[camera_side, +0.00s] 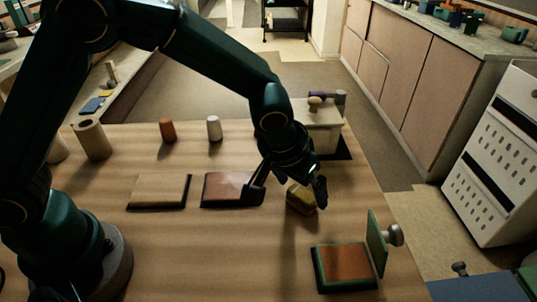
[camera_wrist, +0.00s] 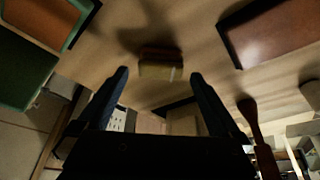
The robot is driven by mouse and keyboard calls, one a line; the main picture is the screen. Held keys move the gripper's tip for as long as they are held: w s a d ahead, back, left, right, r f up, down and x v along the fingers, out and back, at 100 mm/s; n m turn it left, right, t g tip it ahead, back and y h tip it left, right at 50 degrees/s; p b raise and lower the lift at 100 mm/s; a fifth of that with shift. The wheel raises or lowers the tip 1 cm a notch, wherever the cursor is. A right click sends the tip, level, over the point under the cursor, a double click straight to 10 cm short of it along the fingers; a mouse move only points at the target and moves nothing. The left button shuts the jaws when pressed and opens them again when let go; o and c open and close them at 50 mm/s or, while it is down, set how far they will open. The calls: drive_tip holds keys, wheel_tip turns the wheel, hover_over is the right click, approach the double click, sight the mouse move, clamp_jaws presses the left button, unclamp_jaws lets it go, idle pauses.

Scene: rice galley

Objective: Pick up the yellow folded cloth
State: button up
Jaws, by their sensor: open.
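The yellow folded cloth (camera_side: 301,198) looks like a small thick yellow-tan block on the wooden table, right of the middle. My gripper (camera_side: 285,190) is open, in the air close by the cloth, with one finger to its left and one to its right in the side view. In the wrist view the cloth (camera_wrist: 160,66) lies beyond the gap between my two open fingertips (camera_wrist: 158,76). Nothing is between the fingers that I can make out. The cloth's far side is hidden.
A dark-edged reddish-brown tray (camera_side: 222,190) lies just left of the cloth, with a tan-topped board (camera_side: 160,190) further left. A green-rimmed box (camera_side: 318,270) with an upright lid (camera_side: 376,242) stands in front right. A pale box (camera_side: 318,118), white shaker (camera_side: 214,128) and brown shaker (camera_side: 168,130) stand behind.

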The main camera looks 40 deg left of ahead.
sight(303, 193)
drive_tip(key=shift+x, duration=1.5)
clamp_jaws()
drive_tip(key=shift+r, duration=0.1)
